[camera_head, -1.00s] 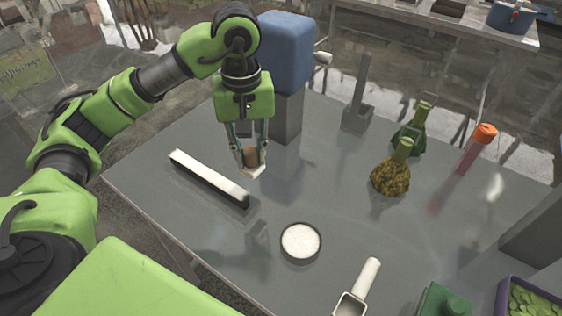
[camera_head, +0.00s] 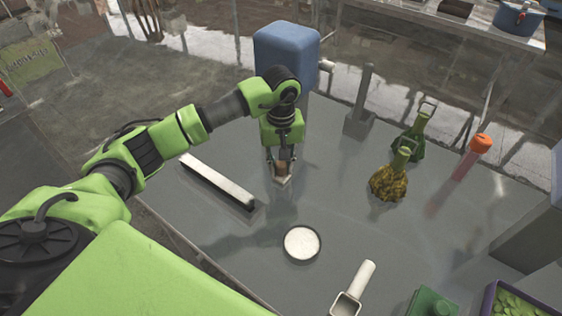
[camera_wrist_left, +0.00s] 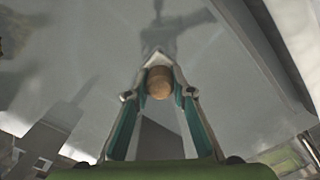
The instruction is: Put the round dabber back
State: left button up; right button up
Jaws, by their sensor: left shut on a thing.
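The round dabber (camera_head: 280,168) shows as a small brown, rounded piece between the fingertips of my left gripper (camera_head: 282,174). The gripper is shut on it and points down over the grey table, right of the long white-topped bar. In the left wrist view, the brown rounded end of the dabber (camera_wrist_left: 160,82) sits between the two fingers, near the tips. The fingers hide part of it. I cannot tell whether it touches the table. My right gripper is not in view.
A blue box-topped stand (camera_head: 287,55) is behind the gripper. The long bar (camera_head: 217,181) lies left, a dish of white powder (camera_head: 301,243) in front, and a white scoop (camera_head: 355,287) near the front edge. A grey upright post (camera_head: 361,100), flask-like items (camera_head: 389,184) and an orange-capped tube (camera_head: 474,155) stand right.

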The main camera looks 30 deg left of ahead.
pick_arm(q)
jog(key=shift+f, duration=0.15)
jog(key=o, duration=1)
